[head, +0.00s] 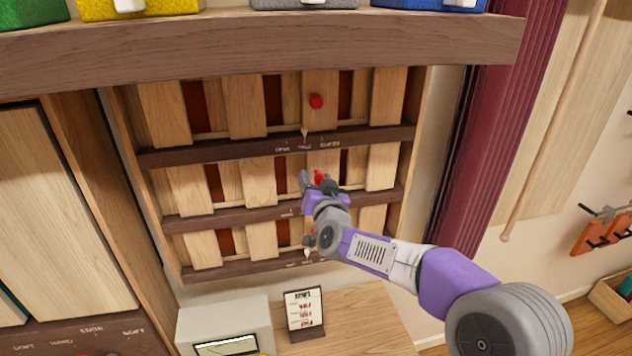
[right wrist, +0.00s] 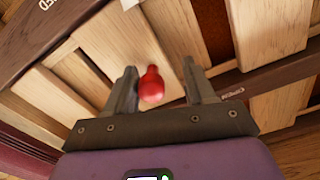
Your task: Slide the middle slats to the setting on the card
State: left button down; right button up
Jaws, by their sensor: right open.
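The slat panel has three rows of wooden slats. The middle slats (head: 262,182) run between dark rails, with dark red gaps showing. Their red knob (head: 320,176) is partly covered by my right gripper (head: 316,185). In the right wrist view the knob (right wrist: 151,85) sits between the two spread fingers of my right gripper (right wrist: 159,80), which is open; whether a finger touches it I cannot tell. My arm hides part of the middle rail's scale. The card (head: 304,312) stands below; its lettering is too small to read surely. My left gripper is not in view.
The top row has its own red knob (head: 316,101) and a pale pointer (head: 304,132) over rail markings. A white box (head: 225,325) stands left of the card on the wooden desk (head: 355,315). An overhanging shelf (head: 250,45) holds coloured boxes above.

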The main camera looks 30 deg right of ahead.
jog(key=v, duration=0.7)
jog(key=shift+s+b, duration=0.25)
jog(key=shift+b, duration=0.2)
jog(key=shift+d+p+x, duration=0.25)
jog(key=shift+p+x, duration=1.45)
jog(key=shift+x, duration=0.25)
jog(key=shift+d+p+x, duration=0.25)
jog(key=shift+p+x, duration=1.4)
jog(key=shift+x, duration=0.3)
jog(key=shift+s+r, duration=0.2)
grip_shut()
